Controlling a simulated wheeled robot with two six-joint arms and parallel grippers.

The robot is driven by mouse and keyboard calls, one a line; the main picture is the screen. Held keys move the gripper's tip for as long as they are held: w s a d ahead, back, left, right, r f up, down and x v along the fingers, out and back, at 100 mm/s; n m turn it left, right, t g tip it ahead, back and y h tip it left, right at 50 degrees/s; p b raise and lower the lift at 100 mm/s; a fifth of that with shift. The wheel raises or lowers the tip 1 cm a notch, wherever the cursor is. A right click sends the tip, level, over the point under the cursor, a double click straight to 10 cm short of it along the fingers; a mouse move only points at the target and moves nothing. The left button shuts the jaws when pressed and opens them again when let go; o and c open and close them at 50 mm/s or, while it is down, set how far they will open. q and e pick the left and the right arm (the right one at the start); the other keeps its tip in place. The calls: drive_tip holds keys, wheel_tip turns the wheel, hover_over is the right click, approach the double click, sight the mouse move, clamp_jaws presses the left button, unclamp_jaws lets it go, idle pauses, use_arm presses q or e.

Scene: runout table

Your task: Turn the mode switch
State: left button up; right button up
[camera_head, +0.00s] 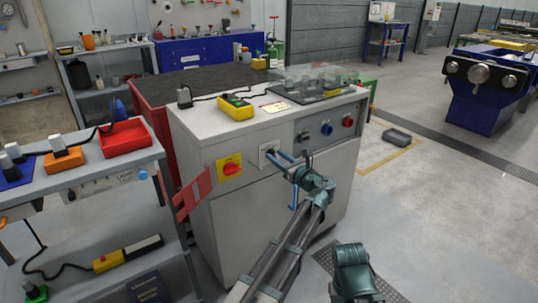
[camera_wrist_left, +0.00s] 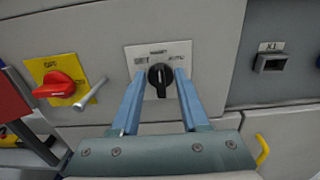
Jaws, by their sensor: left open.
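The mode switch (camera_wrist_left: 161,78) is a black rotary knob with a white pointer line, on a pale plate (camera_wrist_left: 134,55) on the cabinet front. In the left wrist view its pointer stands about upright, between the two plate labels. My left gripper (camera_head: 276,156) is open in front of it. Its two blue fingers show on either side of the knob in the wrist view, with a gap on both sides. In the head view the plate (camera_head: 264,148) is partly covered by the fingers. My right gripper's fingers do not show.
Blue and red buttons (camera_head: 348,121) are on the right panel. A shelf cart (camera_head: 83,165) stands close on the left.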

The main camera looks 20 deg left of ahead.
use_arm(q)
drive_tip(key=shift+c, duration=0.2)
clamp_jaws()
drive_tip(key=shift+n, duration=0.3)
drive_tip(key=n, duration=0.4)
drive_tip(key=shift+s+a, duration=0.15)
drive_tip(key=shift+s+a+f+n, duration=0.1)
drive_tip(key=shift+n, duration=0.95)
drive_tip(key=shift+s+f+n, duration=0.1)
drive_tip(key=shift+n, duration=0.95)
drive_tip(key=shift+o, duration=0.2)
unclamp_jaws()
